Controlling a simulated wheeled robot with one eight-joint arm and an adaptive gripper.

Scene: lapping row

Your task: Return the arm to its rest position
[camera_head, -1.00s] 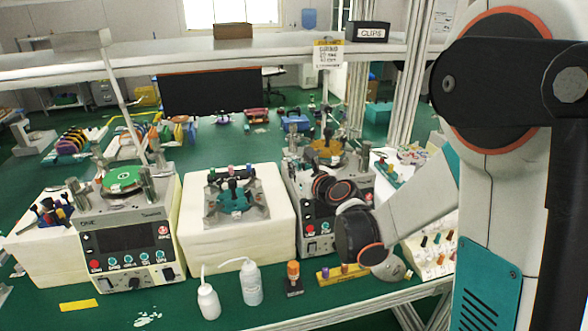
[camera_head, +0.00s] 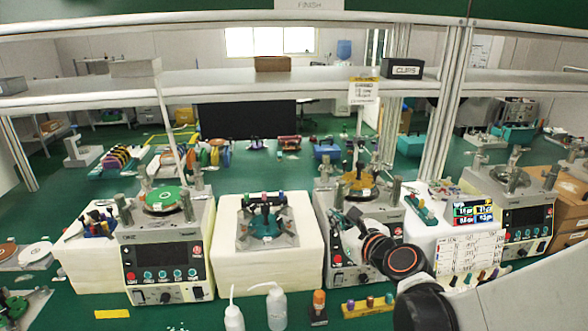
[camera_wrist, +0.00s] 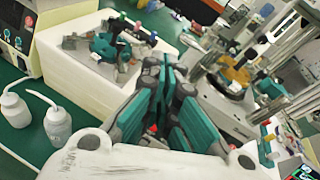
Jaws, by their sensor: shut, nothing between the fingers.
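My arm (camera_head: 480,305) reaches in from the lower right in the head view, over the bench front. Its wrist, with black joints and orange rings, points toward the lapping machine with the gold plate (camera_head: 357,186). My gripper (camera_head: 343,222) is small and partly hidden by the wrist there. In the wrist view my gripper (camera_wrist: 172,75) shows large, its dark fingers with teal pads shut and nothing held. It is above the bench, between the white block with a teal fixture (camera_wrist: 105,47) and the gold-plate machine (camera_wrist: 236,78).
A lapping machine with a green plate (camera_head: 160,199) stands left, another machine (camera_head: 512,182) right. Two white squeeze bottles (camera_head: 277,308) and an orange-capped bottle (camera_head: 318,302) stand at the front. A shelf (camera_head: 210,87) and metal posts (camera_head: 446,110) cross behind the bench.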

